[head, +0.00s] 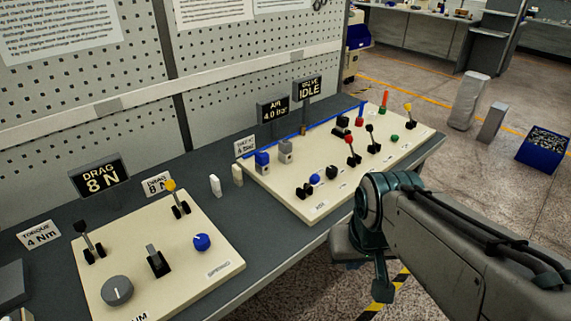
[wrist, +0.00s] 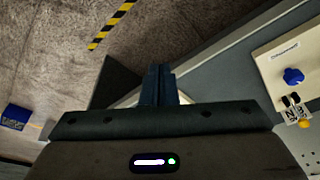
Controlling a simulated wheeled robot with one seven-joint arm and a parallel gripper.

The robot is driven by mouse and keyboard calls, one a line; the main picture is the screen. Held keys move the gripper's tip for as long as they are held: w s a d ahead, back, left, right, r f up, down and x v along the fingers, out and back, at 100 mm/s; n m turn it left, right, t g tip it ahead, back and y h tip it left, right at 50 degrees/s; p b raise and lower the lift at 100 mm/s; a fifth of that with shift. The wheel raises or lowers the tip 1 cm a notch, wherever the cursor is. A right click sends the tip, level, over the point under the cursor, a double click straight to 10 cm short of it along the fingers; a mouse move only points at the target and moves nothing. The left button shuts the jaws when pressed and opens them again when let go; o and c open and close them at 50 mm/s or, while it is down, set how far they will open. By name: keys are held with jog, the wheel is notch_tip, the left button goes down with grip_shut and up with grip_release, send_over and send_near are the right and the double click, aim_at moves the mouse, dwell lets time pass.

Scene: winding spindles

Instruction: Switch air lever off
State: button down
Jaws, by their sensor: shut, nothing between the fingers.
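The right-hand cream panel (head: 296,200) on the bench carries several levers. A blue-knobbed lever (head: 313,181) stands at its near left corner, leaning right, beside a small label that I cannot read surely. Behind the panel an AIR sign (head: 273,110) reads about 4.0 bar. I cannot tell for certain which lever is the air one. My gripper (wrist: 158,78) is shut and empty in the wrist view, with its fingers together. It is off the bench's front edge and touches no lever; the wrist view shows floor beyond it.
A left-hand panel (head: 205,270) has a yellow-knobbed lever (head: 176,200), a blue knob (head: 202,242) and a grey dial (head: 117,290). Two small upright blocks (head: 215,185) stand between the panels. A perforated wall (head: 230,70) rises behind. The floor by the bench has a blue bin (head: 543,150).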

jog(key=shift+w+a, duration=0.15)
jog(key=shift+w, duration=0.2)
jog(key=shift+s, duration=0.1)
jog(key=w+a+f+m+y+b, duration=0.1)
jog(key=w+f+m+y+b, duration=0.5)
jog(key=m, duration=0.7)
jog(key=w+d+m+t+y, duration=0.3)
jog(key=w+d+m+t, duration=0.4)
jog(key=w+d+m, duration=0.4)
jog(key=shift+w+d+m+y, duration=0.35)
jog(key=shift+w+m, duration=0.2)
jog(key=shift+m, duration=0.65)
